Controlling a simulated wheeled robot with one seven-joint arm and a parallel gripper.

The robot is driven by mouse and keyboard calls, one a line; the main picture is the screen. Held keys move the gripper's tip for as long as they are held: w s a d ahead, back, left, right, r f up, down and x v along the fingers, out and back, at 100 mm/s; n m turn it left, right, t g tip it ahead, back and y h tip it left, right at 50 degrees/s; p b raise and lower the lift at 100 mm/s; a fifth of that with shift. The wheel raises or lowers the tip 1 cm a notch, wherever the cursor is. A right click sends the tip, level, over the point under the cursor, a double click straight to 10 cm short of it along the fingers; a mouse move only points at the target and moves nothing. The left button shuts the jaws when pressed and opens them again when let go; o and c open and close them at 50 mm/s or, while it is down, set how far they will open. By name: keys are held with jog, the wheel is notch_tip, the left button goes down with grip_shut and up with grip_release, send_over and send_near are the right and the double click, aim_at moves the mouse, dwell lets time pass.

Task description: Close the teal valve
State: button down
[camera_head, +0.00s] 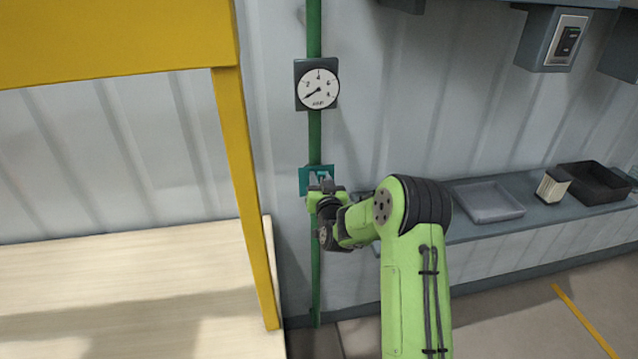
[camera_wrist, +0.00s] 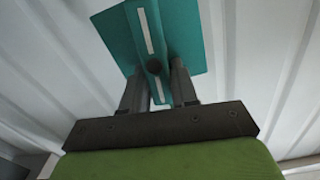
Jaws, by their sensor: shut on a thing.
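The teal valve (camera_head: 306,181) is on the green vertical pipe, below a round gauge. In the wrist view the valve shows as a teal plate (camera_wrist: 185,35) with a teal handle (camera_wrist: 142,22) that has a white stripe and a dark round pivot. My gripper (camera_wrist: 163,88) is shut on the valve handle, one finger on each side of it. In the head view my gripper (camera_head: 322,185) is at the valve and hides part of it. In the wrist view the handle's stripe runs nearly up and down, slightly tilted.
The gauge (camera_head: 318,89) hangs above on the green pipe (camera_head: 315,140). A yellow post (camera_head: 243,180) and a pale wooden table (camera_head: 130,275) stand to the left. A grey shelf (camera_head: 545,213) on the right bears a grey tray (camera_head: 487,202) and a black bin (camera_head: 594,184).

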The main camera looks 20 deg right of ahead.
jog(key=m+b, duration=0.2)
jog(key=m, duration=0.1)
jog(key=d+m, duration=0.1)
jog(key=shift+s+f+b, duration=0.1)
jog(key=shift+f+b, duration=0.2)
jog(key=shift+b, duration=0.1)
jog(key=shift+s+d+f+m+b, duration=0.15)
jog(key=shift+f+m+b, duration=0.25)
jog(key=shift+m, duration=1.65)
jog(key=shift+w+d+f+m+b, duration=0.1)
jog(key=shift+d+f+m+b, duration=0.25)
jog(key=shift+m, duration=1.65)
jog(key=shift+s+f+m+b, duration=0.1)
jog(key=shift+f+m+b, duration=0.3)
jog(key=shift+m, duration=1.65)
jog(key=shift+r, duration=0.1)
jog(key=c, duration=1)
grip_release()
jog(key=shift+o, duration=0.2)
jog(key=shift+s, duration=0.1)
